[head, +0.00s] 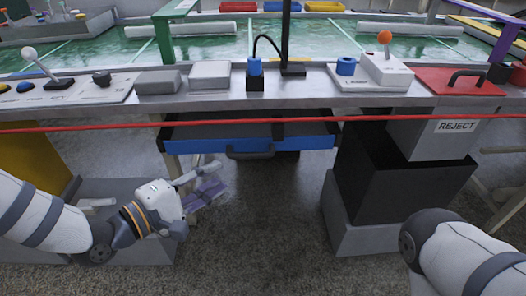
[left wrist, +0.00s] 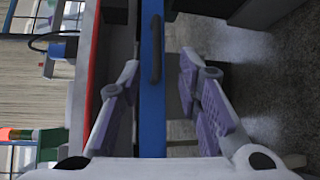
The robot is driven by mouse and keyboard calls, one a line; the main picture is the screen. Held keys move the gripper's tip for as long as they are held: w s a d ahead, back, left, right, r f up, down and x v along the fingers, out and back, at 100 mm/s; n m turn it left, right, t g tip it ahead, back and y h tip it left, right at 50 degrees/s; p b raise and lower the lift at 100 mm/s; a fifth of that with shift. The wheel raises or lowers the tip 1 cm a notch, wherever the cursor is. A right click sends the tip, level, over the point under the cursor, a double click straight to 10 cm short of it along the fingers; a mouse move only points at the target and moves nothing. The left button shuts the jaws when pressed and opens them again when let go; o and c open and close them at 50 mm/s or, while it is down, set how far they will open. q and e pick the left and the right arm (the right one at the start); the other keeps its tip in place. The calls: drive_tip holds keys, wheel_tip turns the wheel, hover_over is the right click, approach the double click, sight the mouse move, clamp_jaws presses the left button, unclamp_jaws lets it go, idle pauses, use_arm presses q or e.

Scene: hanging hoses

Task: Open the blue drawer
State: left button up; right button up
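The blue drawer (head: 305,143) is under the worktable, with a dark bar handle (head: 250,153) on its front. A dark grey area shows behind its blue front edge; I cannot tell how far out it stands. In the left wrist view the blue front (left wrist: 152,125) runs upright in the picture, with the handle (left wrist: 155,50) near the top. My left gripper (head: 208,180) is open and empty, below and left of the handle. In the left wrist view its purple-padded fingers (left wrist: 160,68) lie either side of the blue front in the picture, apart from the handle. My right gripper is outside the head view.
A red band (head: 300,122) crosses below the worktable's front edge. A black bin (head: 395,185) stands right of the drawer under a grey REJECT box (head: 430,138). A yellow panel (head: 30,165) is at the left. The floor (head: 265,225) below the drawer is clear.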

sight(249, 157)
use_arm(q)
drive_tip(key=b+x, duration=0.2)
drive_tip(key=x, duration=0.8)
drive_tip(key=shift+w+d, duration=0.15)
drive_tip(key=shift+d, duration=0.3)
drive_tip(key=shift+w+d+r, duration=0.1)
drive_tip(key=shift+w+d, duration=0.15)
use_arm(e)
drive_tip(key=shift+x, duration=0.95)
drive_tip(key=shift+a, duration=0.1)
use_arm(q)
clamp_jaws()
